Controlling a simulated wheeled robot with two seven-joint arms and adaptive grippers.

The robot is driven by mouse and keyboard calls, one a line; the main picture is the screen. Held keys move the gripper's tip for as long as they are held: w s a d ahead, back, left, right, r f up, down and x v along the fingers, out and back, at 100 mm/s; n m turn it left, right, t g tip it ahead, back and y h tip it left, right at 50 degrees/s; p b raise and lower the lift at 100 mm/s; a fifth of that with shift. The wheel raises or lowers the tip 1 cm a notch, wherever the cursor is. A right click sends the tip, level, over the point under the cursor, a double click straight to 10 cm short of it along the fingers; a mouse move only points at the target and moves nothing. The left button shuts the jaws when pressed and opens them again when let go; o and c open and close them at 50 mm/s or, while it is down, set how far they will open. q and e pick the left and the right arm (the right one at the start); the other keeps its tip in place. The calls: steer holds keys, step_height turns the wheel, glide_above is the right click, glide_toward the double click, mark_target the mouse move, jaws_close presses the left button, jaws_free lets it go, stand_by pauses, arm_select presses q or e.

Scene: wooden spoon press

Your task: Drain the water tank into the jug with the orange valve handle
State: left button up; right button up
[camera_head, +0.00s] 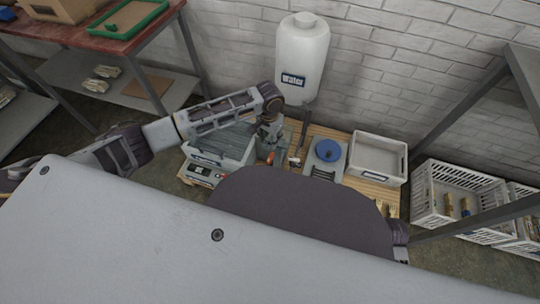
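The white water tank (302,55) with a "Water" label stands upright against the brick wall at the top middle. My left arm comes in from the left, and my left gripper (272,150) points down below the tank, over the wooden surface. The gripper is small and dark here, so I cannot tell whether its fingers are open or shut. I cannot make out the jug.
A wooden pallet-like surface (318,131) bears a grey case (222,142), a device with a round blue part (327,150), and an empty light grey crate (377,158). White baskets (430,200) stand right. A red-brown table (70,35) stands upper left. My body hides the lower middle.

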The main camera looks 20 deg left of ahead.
arm_select(q)
steer(key=shift+s+n, duration=0.45)
steer(key=shift+n, duration=0.45)
arm_select(e)
steer(key=shift+w+r, duration=0.1)
steer(key=shift+w, duration=0.05)
arm_select(q)
steer(key=shift+f, duration=0.1)
steer(key=b, duration=0.4)
glide_above(269, 158)
steer(key=shift+s+f, duration=0.1)
steer(key=shift+f, duration=3.85)
steer(key=shift+f+b, duration=0.6)
steer(key=shift+f, duration=0.95)
steer(key=shift+f+b, duration=0.6)
steer(key=shift+f, duration=0.7)
arm_select(e)
step_height(269, 158, down, 10)
steer(key=a+t+y, duration=0.1)
steer(key=a+t, duration=0.1)
steer(key=shift+w+m+y, duration=0.3)
steer(key=shift+w+m, duration=0.05)
steer(key=shift+m, duration=0.05)
steer(key=shift+a, duration=0.15)
